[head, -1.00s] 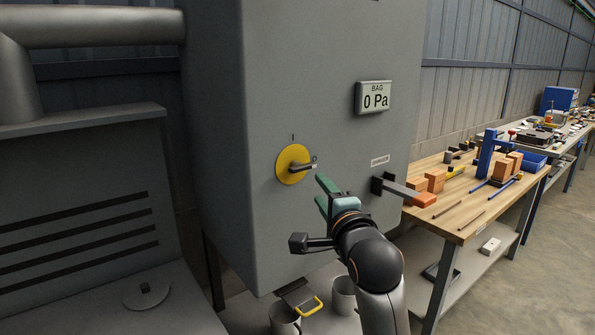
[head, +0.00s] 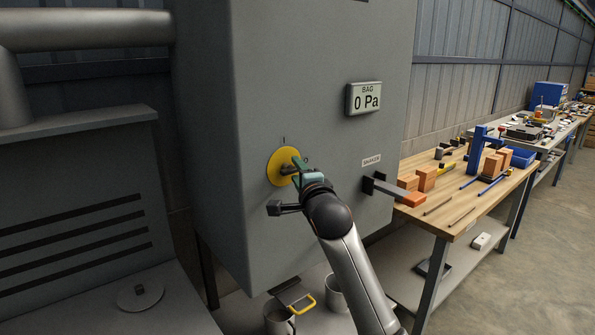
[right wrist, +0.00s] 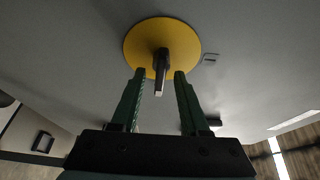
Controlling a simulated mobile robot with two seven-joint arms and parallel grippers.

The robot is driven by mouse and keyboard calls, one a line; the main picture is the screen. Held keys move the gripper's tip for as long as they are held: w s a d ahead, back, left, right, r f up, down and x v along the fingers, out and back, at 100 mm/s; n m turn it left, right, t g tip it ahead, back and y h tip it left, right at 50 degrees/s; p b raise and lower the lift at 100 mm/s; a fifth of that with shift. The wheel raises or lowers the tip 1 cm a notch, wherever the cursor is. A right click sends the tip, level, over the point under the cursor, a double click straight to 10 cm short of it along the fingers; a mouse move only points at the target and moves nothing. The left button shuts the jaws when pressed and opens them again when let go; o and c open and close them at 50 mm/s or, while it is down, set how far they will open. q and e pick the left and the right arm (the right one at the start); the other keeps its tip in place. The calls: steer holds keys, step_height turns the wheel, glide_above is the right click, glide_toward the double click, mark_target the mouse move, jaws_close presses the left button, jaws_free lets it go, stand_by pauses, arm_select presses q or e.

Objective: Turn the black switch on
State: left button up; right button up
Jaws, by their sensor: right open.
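The black switch is a short dark lever on a round yellow disc (head: 276,171) on the front of the grey cabinet. In the head view my gripper hides most of the lever, and an I mark shows above the disc. My right gripper (head: 296,168) is at the disc with green fingers open. In the right wrist view the switch lever (right wrist: 161,66) points toward me, between the tips of my right gripper (right wrist: 160,74). Gaps show on both sides, so it does not look clamped. My left gripper is out of view.
The grey cabinet (head: 300,60) carries a display (head: 364,98) reading BAG 0 Pa. A dark bracket-like handle (head: 378,187) sticks out below the SHAKER label, right of my arm. Mugs stand below. A wooden workbench (head: 455,205) with bricks and tools is at right.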

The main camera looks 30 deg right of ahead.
jaws_close()
stand_by(0.4)
